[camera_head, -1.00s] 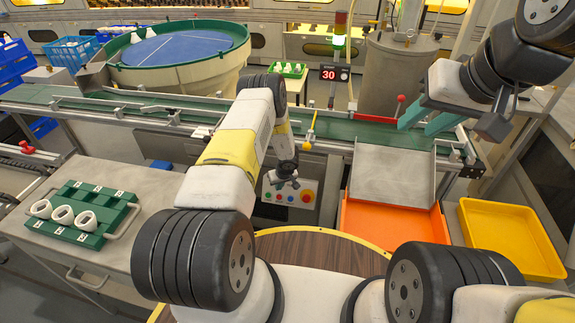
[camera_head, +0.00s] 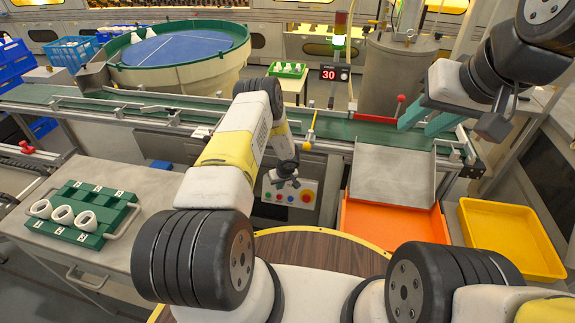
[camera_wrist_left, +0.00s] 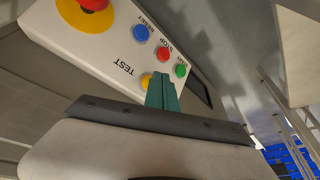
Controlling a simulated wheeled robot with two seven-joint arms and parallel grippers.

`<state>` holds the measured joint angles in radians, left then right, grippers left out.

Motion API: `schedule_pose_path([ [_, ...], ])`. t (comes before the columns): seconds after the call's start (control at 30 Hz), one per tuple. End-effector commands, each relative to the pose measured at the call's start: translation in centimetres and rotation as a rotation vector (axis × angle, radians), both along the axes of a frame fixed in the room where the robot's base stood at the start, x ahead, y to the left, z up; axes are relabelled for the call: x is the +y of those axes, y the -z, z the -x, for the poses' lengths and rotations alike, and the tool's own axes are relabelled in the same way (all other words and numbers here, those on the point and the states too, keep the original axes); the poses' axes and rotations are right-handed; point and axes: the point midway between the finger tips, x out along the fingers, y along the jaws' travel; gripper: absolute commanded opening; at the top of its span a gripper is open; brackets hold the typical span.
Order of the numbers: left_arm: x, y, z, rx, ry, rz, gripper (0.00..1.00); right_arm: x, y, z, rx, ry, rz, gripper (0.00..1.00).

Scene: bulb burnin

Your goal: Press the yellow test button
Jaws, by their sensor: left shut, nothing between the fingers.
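The yellow test button (camera_wrist_left: 147,80) sits on a light control box (camera_wrist_left: 100,45), beside the printed word TEST. In the left wrist view it is partly covered by my left gripper (camera_wrist_left: 162,92), whose green fingers are together with nothing between them. The fingertips appear right beside or over the button; I cannot tell whether they touch it. In the head view the box (camera_head: 307,196) shows below my left wrist, which hides part of it. My right gripper (camera_head: 428,119) is open and empty above the conveyor at the right.
Blue (camera_wrist_left: 140,33), red (camera_wrist_left: 163,54) and green (camera_wrist_left: 181,71) buttons lie close to the yellow one. A red emergency knob (camera_wrist_left: 94,4) is on the same box. An orange tray (camera_head: 395,222) and a yellow tray (camera_head: 508,240) stand to the right. A counter (camera_head: 335,74) reads 30.

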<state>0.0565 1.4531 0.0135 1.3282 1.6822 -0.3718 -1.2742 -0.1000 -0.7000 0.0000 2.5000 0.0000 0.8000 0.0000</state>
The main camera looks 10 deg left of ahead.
Motion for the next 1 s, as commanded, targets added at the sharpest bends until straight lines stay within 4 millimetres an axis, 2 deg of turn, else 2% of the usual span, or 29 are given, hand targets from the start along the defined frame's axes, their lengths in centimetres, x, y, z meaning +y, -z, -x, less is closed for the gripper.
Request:
schedule_pose_path([
  [0.7,0.0,0.3,-0.5,0.0,0.001,0.001,0.0,0.0,0.0,0.0,0.0,0.0,0.0,0.36],
  [1.0,0.0,-0.4,0.6,0.0,0.004,-0.002,0.0,0.0,0.0,0.0,0.0,0.0,0.0,0.36],
])
